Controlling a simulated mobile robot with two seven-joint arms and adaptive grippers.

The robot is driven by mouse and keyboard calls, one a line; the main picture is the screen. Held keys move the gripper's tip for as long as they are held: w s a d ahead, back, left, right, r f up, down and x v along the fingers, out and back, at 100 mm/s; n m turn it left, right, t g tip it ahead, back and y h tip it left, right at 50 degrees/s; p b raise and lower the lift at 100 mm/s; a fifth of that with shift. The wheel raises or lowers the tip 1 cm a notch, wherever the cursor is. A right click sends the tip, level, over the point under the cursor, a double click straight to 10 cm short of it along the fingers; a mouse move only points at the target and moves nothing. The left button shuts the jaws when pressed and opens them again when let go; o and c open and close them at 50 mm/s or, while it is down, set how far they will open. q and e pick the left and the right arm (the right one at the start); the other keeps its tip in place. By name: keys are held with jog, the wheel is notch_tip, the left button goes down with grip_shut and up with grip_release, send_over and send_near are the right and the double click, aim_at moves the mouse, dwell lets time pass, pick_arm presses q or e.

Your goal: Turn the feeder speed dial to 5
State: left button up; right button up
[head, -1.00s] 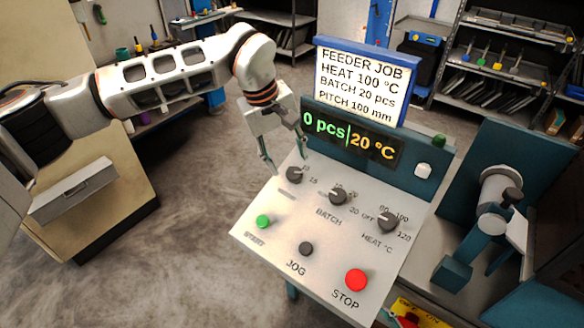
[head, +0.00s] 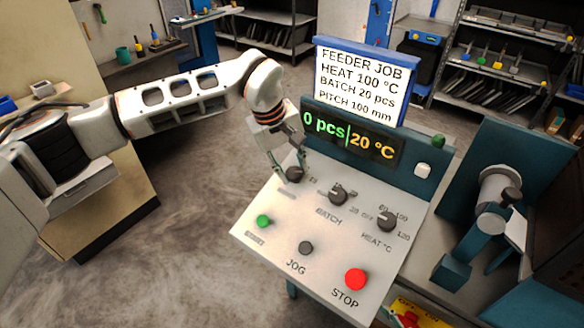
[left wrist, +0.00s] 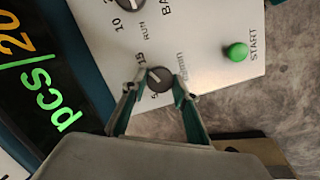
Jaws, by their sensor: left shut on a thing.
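The feeder speed dial (head: 294,175) is a small dark knob at the upper left of the sloping pale control panel (head: 270,250). My left gripper (head: 290,160) reaches down onto it from behind. In the left wrist view the dial (left wrist: 158,80) sits between the two fingertips, and my left gripper (left wrist: 160,84) is shut on it. A 15 and part of another mark show beside the knob. The fingers hide part of the scale, and I cannot read the setting surely. My right gripper is not in view.
The batch knob (head: 338,194) and heat knob (head: 388,221) stand right of the dial. The green start button (head: 263,221), dark jog button (head: 306,248) and red stop button (head: 356,279) are nearer. The display (head: 350,138) reads 0 pcs and 20 °C, below a job sign (head: 360,82).

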pick_arm(q)
jog(key=shift+n, duration=0.3)
jog(key=n+b, duration=0.1)
jog(key=n, duration=0.1)
jog(key=n+b, duration=0.1)
jog(key=n, duration=0.2)
jog(key=shift+t+h, duration=0.3)
jog(key=n+t+b, duration=0.1)
jog(key=n, duration=0.5)
jog(key=shift+s+a+f+n, duration=0.1)
jog(key=shift+n, duration=0.3)
jog(key=n+t+b, duration=0.1)
jog(key=n, duration=0.5)
jog(key=shift+s+n, duration=0.1)
jog(key=shift+n, duration=0.2)
jog(key=n+b, duration=0.1)
jog(key=n, duration=0.4)
jog(key=shift+t, duration=0.3)
jog(key=o, duration=1.1)
